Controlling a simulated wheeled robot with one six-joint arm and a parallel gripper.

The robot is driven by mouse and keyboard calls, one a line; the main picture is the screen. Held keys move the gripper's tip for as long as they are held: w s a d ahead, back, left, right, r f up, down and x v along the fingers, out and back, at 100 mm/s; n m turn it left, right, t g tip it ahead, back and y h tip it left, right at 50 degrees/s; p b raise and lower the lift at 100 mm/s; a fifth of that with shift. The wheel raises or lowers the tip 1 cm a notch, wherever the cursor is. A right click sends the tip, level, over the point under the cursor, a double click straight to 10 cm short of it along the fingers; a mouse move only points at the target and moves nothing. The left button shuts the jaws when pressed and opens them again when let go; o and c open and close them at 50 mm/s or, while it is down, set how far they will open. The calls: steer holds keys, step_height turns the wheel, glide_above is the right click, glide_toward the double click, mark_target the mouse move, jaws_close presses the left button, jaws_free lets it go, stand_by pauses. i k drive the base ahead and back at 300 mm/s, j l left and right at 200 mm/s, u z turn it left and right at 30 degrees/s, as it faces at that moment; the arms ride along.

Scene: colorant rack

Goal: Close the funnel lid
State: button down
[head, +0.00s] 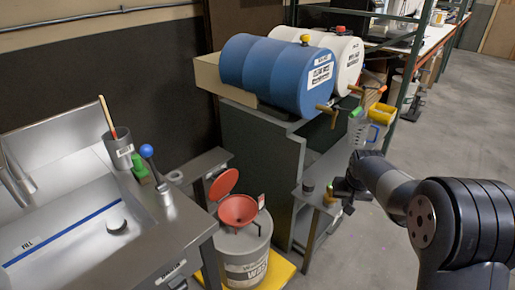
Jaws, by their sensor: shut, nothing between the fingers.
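The red funnel (238,210) sits on top of a grey waste drum (247,262) in the lower middle. Its round red lid (223,184) stands open, tilted up at the funnel's back left. My gripper (335,195) is to the right of the funnel, clearly apart from it, at the end of my dark arm coming from the lower right. It is shut and holds nothing. Its fingertips are small and hard to make out against the low shelf beside it.
The drum stands on a yellow base (284,271). A steel sink counter (180,235) lies to the left, with a grey cup (120,153) and a blue-knobbed item (147,152). A blue barrel (275,72) and a white barrel (347,55) rest behind. Floor at right is free.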

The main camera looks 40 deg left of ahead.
mark_target(220, 190)
steer(key=i+u, duration=0.5)
steer(key=i+l+u, duration=0.3)
steer(key=i+u, duration=0.2)
steer(key=i, duration=0.15)
steer(key=i+u, duration=0.3)
steer(key=u, duration=0.15)
steer(key=i+l+u, duration=0.1)
steer(key=i+u, duration=0.2)
steer(key=u, duration=0.15)
